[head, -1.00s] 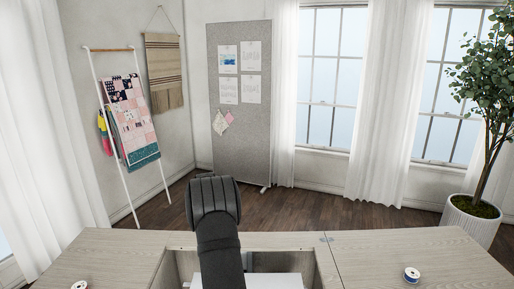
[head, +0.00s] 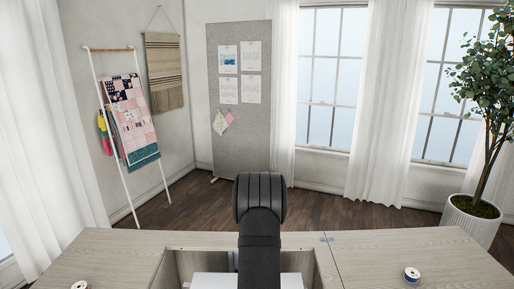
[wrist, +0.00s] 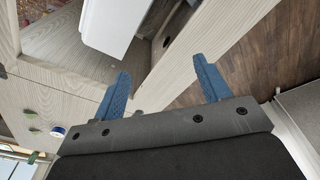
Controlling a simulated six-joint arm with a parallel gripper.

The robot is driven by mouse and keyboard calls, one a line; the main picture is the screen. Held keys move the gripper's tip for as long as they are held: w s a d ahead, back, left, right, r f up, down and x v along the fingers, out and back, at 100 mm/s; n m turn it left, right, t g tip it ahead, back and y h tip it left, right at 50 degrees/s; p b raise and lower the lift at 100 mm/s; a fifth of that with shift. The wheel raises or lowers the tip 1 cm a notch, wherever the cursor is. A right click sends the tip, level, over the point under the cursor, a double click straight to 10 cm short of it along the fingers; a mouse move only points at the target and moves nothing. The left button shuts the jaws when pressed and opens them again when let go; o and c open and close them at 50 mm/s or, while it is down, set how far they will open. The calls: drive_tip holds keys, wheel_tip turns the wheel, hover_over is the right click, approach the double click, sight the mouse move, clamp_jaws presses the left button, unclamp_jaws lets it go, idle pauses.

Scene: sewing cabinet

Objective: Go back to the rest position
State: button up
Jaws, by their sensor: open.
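My gripper (wrist: 160,66) shows in the wrist view with its two blue fingers spread wide apart and nothing between them. Behind the fingers is the pale wooden sewing cabinet (wrist: 190,45), with its open well and a white object (wrist: 115,25) inside. In the head view my dark arm rises over the middle of the cabinet (head: 400,250); the gripper itself is hidden there. The white object (head: 215,280) shows partly behind my arm in the well.
A blue-and-white spool (head: 411,275) stands on the right of the cabinet top, another spool (head: 79,286) at the front left. In the wrist view, a spool (wrist: 57,132) lies near small green items (wrist: 35,130). A pinboard (head: 240,130) stands behind; open floor (head: 330,208) lies beyond the cabinet.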

drive_tip(key=d, duration=0.3)
drive_tip(key=shift+s+d+m, duration=0.1)
drive_tip(key=shift+s+m, duration=0.1)
drive_tip(key=shift+m, duration=0.2)
